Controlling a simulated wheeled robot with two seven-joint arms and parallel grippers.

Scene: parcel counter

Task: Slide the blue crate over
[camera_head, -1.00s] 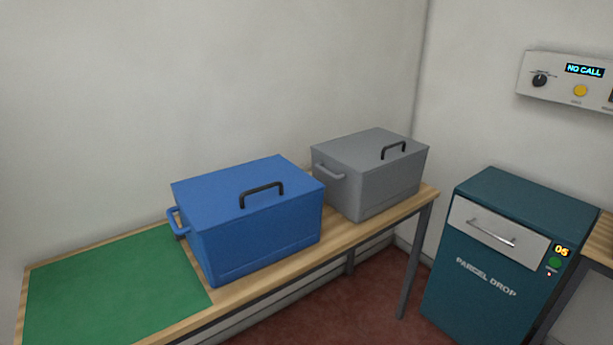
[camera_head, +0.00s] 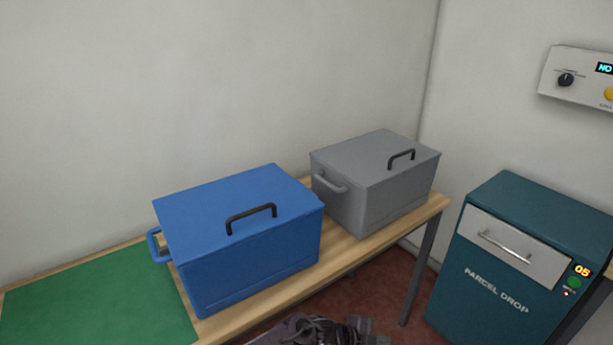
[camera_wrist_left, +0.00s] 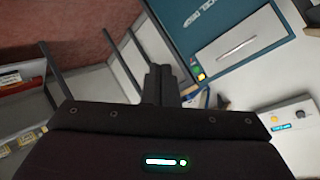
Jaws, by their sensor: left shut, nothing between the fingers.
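The blue crate (camera_head: 245,262) stands upright on the wooden table in the head view. It has a black handle on its lid and a blue handle (camera_head: 155,245) on its left end. Its left end is at the right edge of a green mat (camera_head: 85,300); I cannot tell whether it overlaps the mat. My left gripper (camera_head: 368,329) is low at the bottom of the head view, in front of the table and apart from the crate. Its fingers (camera_wrist_left: 161,82) are shut and empty in the left wrist view. My right gripper is not in view.
A grey crate (camera_head: 390,205) stands right of the blue one on the table (camera_head: 340,250). A teal parcel drop cabinet (camera_head: 490,275), also in the left wrist view (camera_wrist_left: 205,25), stands at the right. A control panel (camera_head: 588,80) hangs on the wall. The visible mat surface is clear.

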